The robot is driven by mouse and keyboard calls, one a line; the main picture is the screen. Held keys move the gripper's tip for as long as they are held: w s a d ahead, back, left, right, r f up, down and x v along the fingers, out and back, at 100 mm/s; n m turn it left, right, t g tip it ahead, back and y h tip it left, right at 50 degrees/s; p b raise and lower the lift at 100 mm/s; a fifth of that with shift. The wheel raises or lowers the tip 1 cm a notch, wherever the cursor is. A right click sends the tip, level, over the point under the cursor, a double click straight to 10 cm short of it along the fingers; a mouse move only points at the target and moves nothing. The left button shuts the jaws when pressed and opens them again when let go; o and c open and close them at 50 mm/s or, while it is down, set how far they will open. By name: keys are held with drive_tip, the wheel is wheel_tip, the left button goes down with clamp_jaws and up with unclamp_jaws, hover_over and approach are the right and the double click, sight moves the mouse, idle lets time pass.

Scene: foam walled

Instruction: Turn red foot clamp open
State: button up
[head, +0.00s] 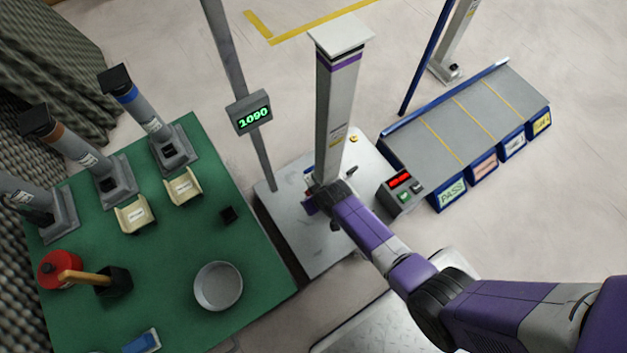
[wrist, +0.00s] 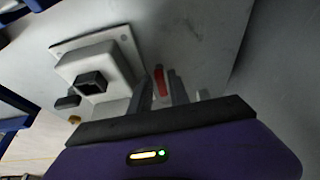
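A tall grey post (head: 334,110) with a purple band and a pale square cap stands on a metal plate (head: 290,235) in the head view. My gripper (head: 318,196) is low beside the post's lower end, and my arm hides part of that area. In the wrist view a small red piece (wrist: 160,82), which looks like the red foot clamp, shows between the dark fingers of my gripper (wrist: 164,88). I cannot tell whether the fingers touch it. A pale block with a dark square socket (wrist: 92,82) on a flat plate is left of the fingers.
A display reading 1090 (head: 253,113) is on a thin pole beside the plate. A red-lit control box (head: 400,190) stands right of the post, near a grey rack (head: 465,115) with labelled bins. A green table (head: 240,260) holds several posts, a dish and a mallet.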

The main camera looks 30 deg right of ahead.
drive_tip(key=shift+o, duration=0.7)
drive_tip(key=p+v, duration=0.5)
drive_tip(key=v, duration=0.2)
drive_tip(key=shift+s+r, duration=0.2)
drive_tip(key=shift+r, duration=0.15)
drive_tip(key=shift+w, duration=0.1)
